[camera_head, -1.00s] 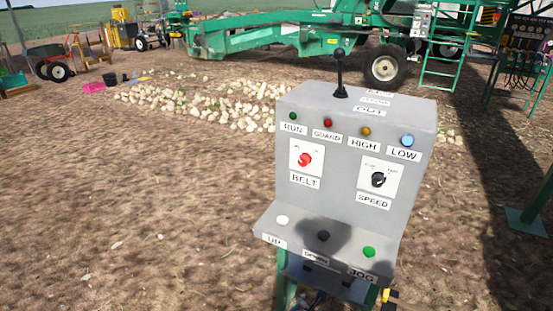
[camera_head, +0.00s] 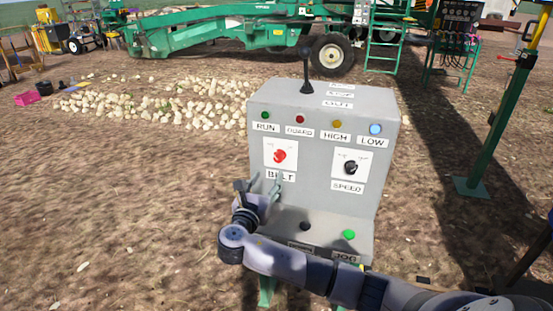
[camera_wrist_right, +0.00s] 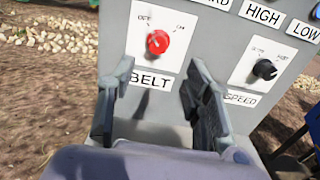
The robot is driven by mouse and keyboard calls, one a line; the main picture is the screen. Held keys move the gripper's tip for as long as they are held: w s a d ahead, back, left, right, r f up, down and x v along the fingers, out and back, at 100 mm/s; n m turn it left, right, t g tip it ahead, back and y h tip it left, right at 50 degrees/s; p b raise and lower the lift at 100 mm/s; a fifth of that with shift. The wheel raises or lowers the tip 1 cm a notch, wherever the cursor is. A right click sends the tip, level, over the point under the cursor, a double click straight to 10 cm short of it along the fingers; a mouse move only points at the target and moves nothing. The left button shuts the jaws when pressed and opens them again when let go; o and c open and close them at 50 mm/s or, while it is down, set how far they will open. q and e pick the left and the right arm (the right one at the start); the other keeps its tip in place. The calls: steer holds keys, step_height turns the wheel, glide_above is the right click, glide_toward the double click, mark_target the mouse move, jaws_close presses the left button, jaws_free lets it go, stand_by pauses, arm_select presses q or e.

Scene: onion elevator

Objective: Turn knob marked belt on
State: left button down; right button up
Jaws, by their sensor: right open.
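The red belt knob (camera_head: 280,156) sits on a white plate at the left of the grey control box (camera_head: 315,205), above the BELT label (camera_head: 281,175). In the right wrist view the red knob (camera_wrist_right: 158,41) shows between OFF and ON marks; its pointer direction is hard to tell. My right gripper (camera_head: 265,184) is open and empty just below the knob, its fingers in front of the BELT label. In the right wrist view its fingers (camera_wrist_right: 155,82) stand apart on either side below the knob, not touching it. My left gripper is not in view.
A black speed knob (camera_head: 351,167) is to the right. A black lever (camera_head: 306,75) stands on top of the box, with coloured lamps below it. A black button (camera_head: 305,226) and a green button (camera_head: 349,234) are on the lower shelf. Onions (camera_head: 160,103) lie behind.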

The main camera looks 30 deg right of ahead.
mark_target(278, 159)
steer(key=x, duration=1.1)
steer(key=shift+w+p, duration=0.1)
steer(key=shift+p, duration=0.3)
steer(key=shift+c, duration=0.5)
steer(key=shift+a, duration=0.1)
jaws_close()
